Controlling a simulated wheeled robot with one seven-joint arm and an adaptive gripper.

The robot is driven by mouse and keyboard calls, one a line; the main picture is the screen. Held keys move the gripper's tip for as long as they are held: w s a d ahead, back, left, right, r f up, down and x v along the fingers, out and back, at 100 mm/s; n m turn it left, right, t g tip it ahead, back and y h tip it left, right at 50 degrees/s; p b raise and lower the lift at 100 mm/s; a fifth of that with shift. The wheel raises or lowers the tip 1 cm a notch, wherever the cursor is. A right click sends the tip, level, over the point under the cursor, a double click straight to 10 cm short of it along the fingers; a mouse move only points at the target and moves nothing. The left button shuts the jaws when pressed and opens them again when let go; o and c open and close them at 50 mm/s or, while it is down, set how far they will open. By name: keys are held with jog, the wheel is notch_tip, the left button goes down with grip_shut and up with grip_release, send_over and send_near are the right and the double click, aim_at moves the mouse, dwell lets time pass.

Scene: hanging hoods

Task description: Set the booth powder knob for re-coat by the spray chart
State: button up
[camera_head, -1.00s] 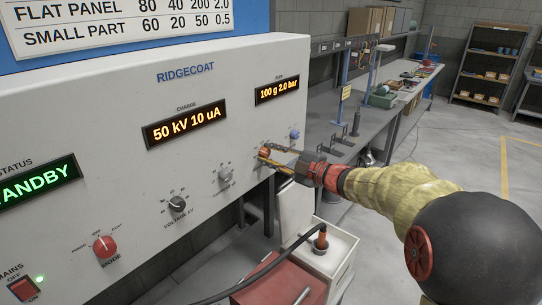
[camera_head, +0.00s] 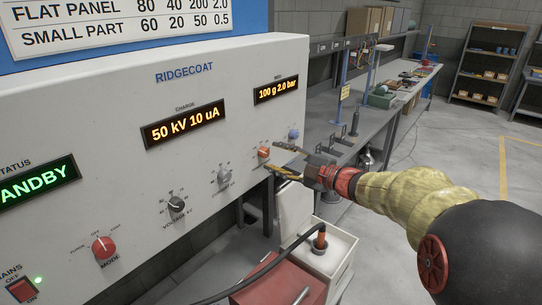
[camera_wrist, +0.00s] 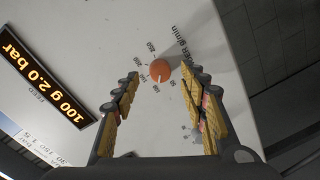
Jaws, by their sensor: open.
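The powder knob (camera_head: 264,153) is orange and sits low on the right of the RIDGECOAT panel. In the wrist view the knob (camera_wrist: 160,71) has a pale pointer line and a dial marked around it; the pointer is near the 100 mark. My gripper (camera_head: 287,161) is open, just right of the knob and apart from it. In the wrist view its fingers (camera_wrist: 168,88) spread to either side below the knob. The feed display (camera_head: 276,90) reads 100 g 2.0 bar.
The charge display (camera_head: 185,126) reads 50 kV 10 uA. A workbench (camera_head: 395,105) stands behind; floor at right is clear.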

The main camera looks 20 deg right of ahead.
jog(key=v, duration=0.8)
jog(key=shift+s+d, duration=0.2)
jog(key=shift+s, duration=0.1)
